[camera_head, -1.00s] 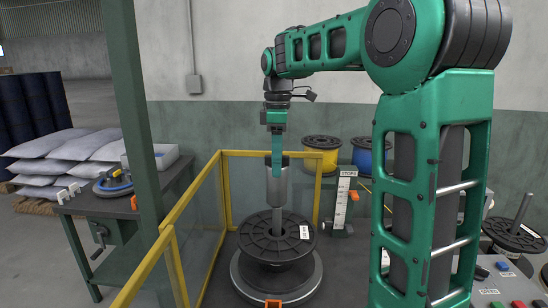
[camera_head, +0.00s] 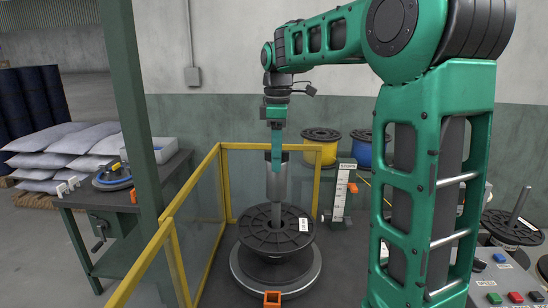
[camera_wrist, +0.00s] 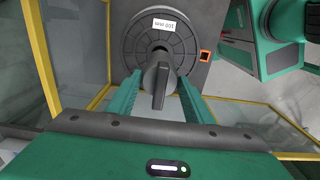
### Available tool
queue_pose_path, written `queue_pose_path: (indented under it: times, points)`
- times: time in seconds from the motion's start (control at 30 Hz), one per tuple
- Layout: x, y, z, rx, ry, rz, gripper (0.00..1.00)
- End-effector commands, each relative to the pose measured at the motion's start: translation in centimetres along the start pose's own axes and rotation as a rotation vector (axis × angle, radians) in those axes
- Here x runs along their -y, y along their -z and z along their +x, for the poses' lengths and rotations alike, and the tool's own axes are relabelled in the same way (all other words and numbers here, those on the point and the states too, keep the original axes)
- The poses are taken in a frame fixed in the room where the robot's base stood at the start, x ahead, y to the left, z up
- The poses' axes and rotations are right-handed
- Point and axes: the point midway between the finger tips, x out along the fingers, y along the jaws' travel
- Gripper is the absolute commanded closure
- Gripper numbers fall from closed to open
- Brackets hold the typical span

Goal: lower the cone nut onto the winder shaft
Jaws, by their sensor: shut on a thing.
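My gripper (camera_head: 276,152) points down and is shut on the cone nut (camera_head: 277,183), a grey upright cylinder, above the black spool (camera_head: 262,237) on the winder. The winder shaft (camera_head: 276,214) rises from the spool's hub and shows below the nut, in line with it; its top is hidden. In the wrist view the fingers of my gripper (camera_wrist: 158,88) are on both sides of the dark fin of the cone nut (camera_wrist: 158,85). The nut covers part of the spool hub there, and the shaft tip does not show.
A yellow-framed guard (camera_head: 222,185) stands left of and behind the winder. A gauge post (camera_head: 341,192) stands to the right, before a yellow spool (camera_head: 322,148) and a blue spool (camera_head: 361,150). An orange block (camera_head: 272,298) is at the winder's front.

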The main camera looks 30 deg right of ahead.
Motion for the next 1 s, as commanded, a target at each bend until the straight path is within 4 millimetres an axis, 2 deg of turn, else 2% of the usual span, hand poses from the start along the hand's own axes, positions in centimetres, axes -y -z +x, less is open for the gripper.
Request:
queue_pose_path:
  times: [0.27,1.0]
  points:
    - [0.0,0.0,0.4,0.0,0.001,-0.001,1.0]
    - [0.0,0.1,3.4,0.0,0.0,-0.002,1.0]
